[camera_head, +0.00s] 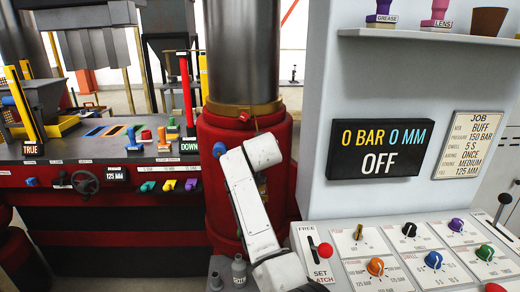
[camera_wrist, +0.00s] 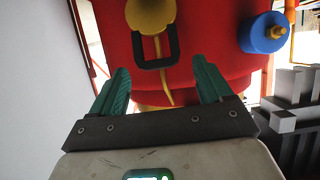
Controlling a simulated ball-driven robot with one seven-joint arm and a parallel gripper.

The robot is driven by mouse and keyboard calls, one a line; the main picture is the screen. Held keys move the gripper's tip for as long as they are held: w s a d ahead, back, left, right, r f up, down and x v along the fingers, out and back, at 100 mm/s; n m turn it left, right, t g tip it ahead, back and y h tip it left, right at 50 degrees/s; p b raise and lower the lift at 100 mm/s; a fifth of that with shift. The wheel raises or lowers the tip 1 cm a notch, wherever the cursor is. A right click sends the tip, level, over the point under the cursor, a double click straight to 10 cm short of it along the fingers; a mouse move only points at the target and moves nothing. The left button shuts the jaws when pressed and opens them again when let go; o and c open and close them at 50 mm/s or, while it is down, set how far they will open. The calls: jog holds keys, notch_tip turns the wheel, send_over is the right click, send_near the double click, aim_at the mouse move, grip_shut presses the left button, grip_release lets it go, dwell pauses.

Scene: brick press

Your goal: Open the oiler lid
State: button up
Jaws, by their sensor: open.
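In the wrist view, my gripper (camera_wrist: 163,82) is open and empty, its two green fingers apart in front of a red cylinder (camera_wrist: 205,60). A yellow rounded part (camera_wrist: 150,14) with a black square loop (camera_wrist: 138,50) shows just beyond the gap between the fingers, and the fingers look apart from it. A blue round part (camera_wrist: 264,33) with a yellow knob is on the right of the red body. No label shows which part is the oiler lid. In the head view, my white arm hides the gripper and part of the red cylinder (camera_head: 222,195).
A press table with coloured blocks (camera_head: 163,140) and a handwheel (camera_head: 85,182) stands left. A control panel (camera_head: 320,246) with knobs and a red-tipped lever is at right front, below a display (camera_head: 378,148) reading OFF. A small grey bottle (camera_head: 239,270) stands beside the panel.

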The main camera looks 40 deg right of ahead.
jog(key=b+v, duration=0.1)
jog(key=v, duration=0.9)
jog(key=shift+b, duration=0.3)
